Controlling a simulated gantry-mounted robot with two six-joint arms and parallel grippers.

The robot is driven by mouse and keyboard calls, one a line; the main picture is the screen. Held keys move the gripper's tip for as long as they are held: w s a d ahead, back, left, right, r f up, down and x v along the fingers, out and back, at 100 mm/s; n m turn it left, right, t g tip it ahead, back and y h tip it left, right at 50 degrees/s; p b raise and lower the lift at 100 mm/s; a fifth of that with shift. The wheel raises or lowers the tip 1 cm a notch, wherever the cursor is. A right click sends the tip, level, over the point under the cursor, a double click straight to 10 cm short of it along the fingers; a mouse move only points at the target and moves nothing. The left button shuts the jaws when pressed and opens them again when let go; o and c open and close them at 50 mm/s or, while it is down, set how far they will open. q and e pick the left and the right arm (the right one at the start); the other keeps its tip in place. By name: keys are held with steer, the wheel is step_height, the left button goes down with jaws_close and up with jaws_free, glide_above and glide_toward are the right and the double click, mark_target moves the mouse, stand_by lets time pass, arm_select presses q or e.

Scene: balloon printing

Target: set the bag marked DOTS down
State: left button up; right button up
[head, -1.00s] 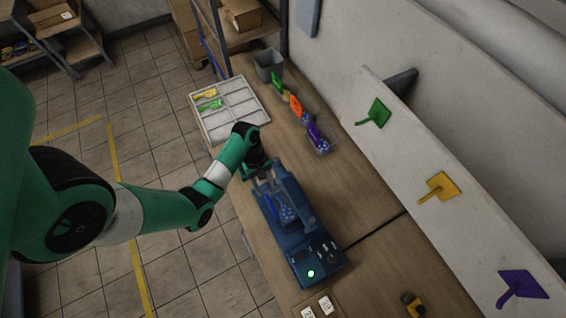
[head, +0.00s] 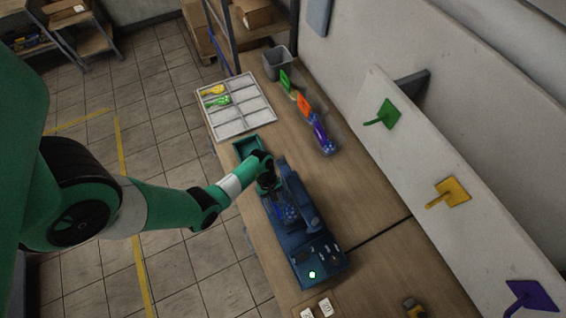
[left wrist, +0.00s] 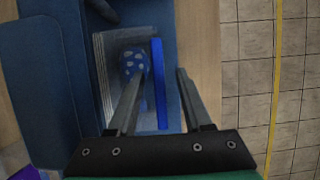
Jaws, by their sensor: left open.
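A blue printing machine (head: 318,245) stands on the bench, with a small lit round button near its front end. A clear bag with a blue, white-dotted balloon (left wrist: 131,64) lies in the machine's bed; no DOTS lettering can be read. A bright blue upright strip (left wrist: 158,105), seemingly the bag's header card, stands beside the balloon. My left gripper (head: 274,197) is low over the bed. In the left wrist view my left gripper (left wrist: 161,72) is open, with one finger on each side of the strip and gaps visible. My right gripper is not in view.
A white compartment tray (head: 240,121) holds yellow and green items at one end. Bags with green, orange and purple cards (head: 305,104) line the wall side, near a grey bin (head: 278,62). Small white cards (head: 318,309) lie near the machine's front. Bare bench lies right of the machine.

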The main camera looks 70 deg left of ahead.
arm_select(q)
steer(key=shift+c, duration=0.2)
jaws_close()
stand_by(1.1)
